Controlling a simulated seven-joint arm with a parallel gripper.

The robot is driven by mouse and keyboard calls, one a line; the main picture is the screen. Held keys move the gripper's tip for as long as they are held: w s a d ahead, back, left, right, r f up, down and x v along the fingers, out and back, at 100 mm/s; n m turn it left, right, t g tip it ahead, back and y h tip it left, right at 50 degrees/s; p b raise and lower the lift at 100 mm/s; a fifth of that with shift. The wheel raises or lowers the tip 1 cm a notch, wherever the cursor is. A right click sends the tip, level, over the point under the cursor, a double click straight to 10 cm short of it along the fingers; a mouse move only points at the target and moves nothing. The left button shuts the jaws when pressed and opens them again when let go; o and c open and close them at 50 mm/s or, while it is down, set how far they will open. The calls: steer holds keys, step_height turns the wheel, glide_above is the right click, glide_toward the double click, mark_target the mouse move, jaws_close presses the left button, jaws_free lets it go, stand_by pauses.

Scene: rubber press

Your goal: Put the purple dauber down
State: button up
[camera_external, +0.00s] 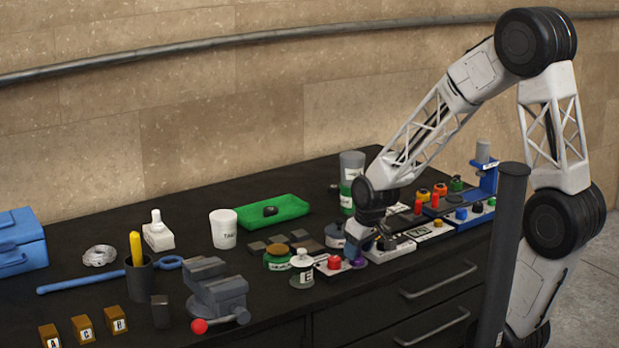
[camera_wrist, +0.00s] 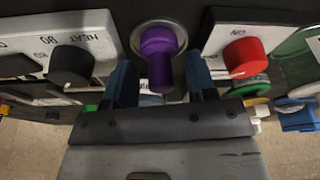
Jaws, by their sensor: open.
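The purple dauber (camera_wrist: 160,55) stands between the two blue-grey fingers of my gripper (camera_wrist: 161,80) in the wrist view. The fingers are open, with a visible gap on each side of the dauber. A pale round rim shows around it, but I cannot tell whether this is a base or a holder. In the external view a small purple part of the dauber (camera_external: 359,262) shows low beside my gripper (camera_external: 354,242), at the bench's front edge. Its upper part is hidden by my gripper there.
A panel with a red knob (camera_wrist: 244,57) stands close on the right in the wrist view. A panel with a black knob (camera_wrist: 72,67) is close on the left. A jar labelled E (camera_external: 302,270), a grey vise (camera_external: 217,290) and a green tray (camera_external: 288,210) share the black bench.

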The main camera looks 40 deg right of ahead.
steer(key=shift+x, duration=0.8)
steer(key=shift+c, duration=0.4)
steer(key=c, duration=0.6)
steer(key=shift+c, duration=0.2)
steer(key=shift+r, duration=0.15)
steer(key=shift+r, duration=1.55)
steer(key=s+r, duration=0.1)
steer(key=s, duration=1.5)
steer(key=shift+d+r, duration=0.3)
steer(key=shift+d, duration=0.2)
